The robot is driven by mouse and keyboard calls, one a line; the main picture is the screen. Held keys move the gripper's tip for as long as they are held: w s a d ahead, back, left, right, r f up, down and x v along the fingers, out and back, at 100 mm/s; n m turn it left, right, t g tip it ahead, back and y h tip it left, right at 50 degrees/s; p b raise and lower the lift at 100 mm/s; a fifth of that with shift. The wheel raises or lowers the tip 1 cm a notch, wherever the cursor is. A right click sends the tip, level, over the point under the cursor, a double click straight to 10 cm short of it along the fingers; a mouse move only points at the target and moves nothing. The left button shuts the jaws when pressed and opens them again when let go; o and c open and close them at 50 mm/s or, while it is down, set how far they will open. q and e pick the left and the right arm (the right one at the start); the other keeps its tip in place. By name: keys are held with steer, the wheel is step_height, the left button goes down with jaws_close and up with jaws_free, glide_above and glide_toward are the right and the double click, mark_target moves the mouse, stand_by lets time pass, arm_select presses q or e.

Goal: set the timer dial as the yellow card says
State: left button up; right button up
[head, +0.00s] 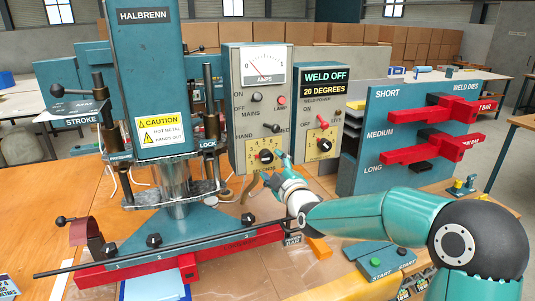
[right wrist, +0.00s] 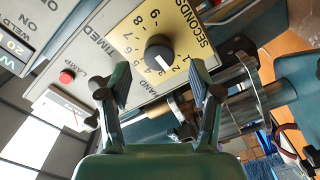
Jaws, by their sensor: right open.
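The timer dial is a black knob (right wrist: 160,55) on a yellow scale plate (right wrist: 184,38) marked SECONDS. Its white mark points toward the low numbers; I cannot read exactly which. In the head view the dial (head: 265,155) sits low on the grey control box, partly behind my gripper. My right gripper (right wrist: 161,88) is open and empty, its fingers in front of the knob and to either side of it, apparently not touching. It also shows in the head view (head: 272,172). A card (head: 6,287) is cut off at the lower left edge; a 4 is legible. My left gripper is not in view.
The Halbrenn press (head: 155,80) stands left of the control box, with a long lever (head: 170,245) crossing low in front. A second dial (head: 322,145) is on the weld box to the right. A weld dies rack (head: 420,120) and a start box (head: 385,260) are further right.

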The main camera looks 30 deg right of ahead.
mark_target(268, 159)
steer(key=p+x, duration=0.1)
steer(key=x, duration=0.4)
steer(key=shift+s, duration=0.1)
